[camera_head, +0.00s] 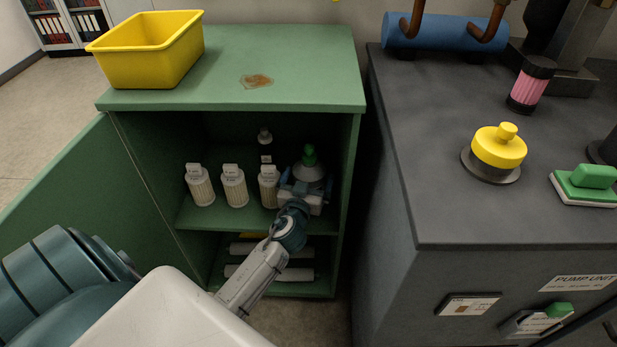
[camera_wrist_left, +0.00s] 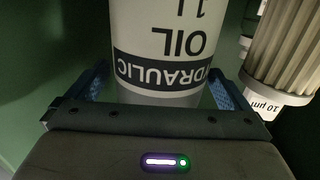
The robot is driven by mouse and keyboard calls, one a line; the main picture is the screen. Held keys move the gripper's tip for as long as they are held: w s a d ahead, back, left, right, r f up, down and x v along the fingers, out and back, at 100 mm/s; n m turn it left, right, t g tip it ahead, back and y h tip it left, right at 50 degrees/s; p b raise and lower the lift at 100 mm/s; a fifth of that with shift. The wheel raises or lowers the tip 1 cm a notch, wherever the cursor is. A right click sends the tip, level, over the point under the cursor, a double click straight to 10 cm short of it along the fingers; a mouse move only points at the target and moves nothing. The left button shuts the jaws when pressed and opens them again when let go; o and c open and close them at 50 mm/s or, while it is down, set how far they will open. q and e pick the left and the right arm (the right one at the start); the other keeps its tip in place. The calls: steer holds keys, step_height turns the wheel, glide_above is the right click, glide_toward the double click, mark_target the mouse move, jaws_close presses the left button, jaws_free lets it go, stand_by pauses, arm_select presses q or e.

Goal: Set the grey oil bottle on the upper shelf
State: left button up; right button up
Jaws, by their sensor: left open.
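The grey oil bottle (camera_head: 309,174) with a green cap is upright at the right end of the upper shelf (camera_head: 226,217) in the green cabinet. My left gripper (camera_head: 303,196) is in front of it and hides its lower part. In the left wrist view, the bottle (camera_wrist_left: 163,30), labelled "HYDRAULIC OIL 1L", is between the two blue-padded fingers of the left gripper (camera_wrist_left: 160,90). The fingers are open, with a gap showing on each side of the bottle. The bottle's contact with the shelf is hidden. My right gripper is not in view.
White ribbed filters (camera_head: 234,187) stand left of the bottle; one close beside it also shows in the left wrist view (camera_wrist_left: 287,50). A dark bottle (camera_head: 265,150) stands behind. The cabinet's right wall is close. A yellow bin (camera_head: 147,55) sits on top; the open door is left.

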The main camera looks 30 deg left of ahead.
arm_select(q)
steer(key=s+d+m+h, duration=0.1)
steer(key=s+d+h, duration=0.1)
steer(key=s+d, duration=0.2)
steer(key=s+d+r+m+g+h, duration=0.1)
steer(key=s+d+h, duration=0.2)
steer(key=s, duration=0.8)
steer(key=s+d+r+m+h+b, duration=0.1)
steer(key=s+d+m+h, duration=0.1)
steer(key=s+d, duration=0.4)
steer(key=shift+s+d+g+h, duration=0.15)
steer(key=shift+s+g+h, duration=0.15)
steer(key=shift+s, duration=0.35)
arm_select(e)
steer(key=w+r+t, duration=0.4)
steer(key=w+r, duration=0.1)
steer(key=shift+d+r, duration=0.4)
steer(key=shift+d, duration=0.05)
arm_select(q)
steer(key=shift+f, duration=0.1)
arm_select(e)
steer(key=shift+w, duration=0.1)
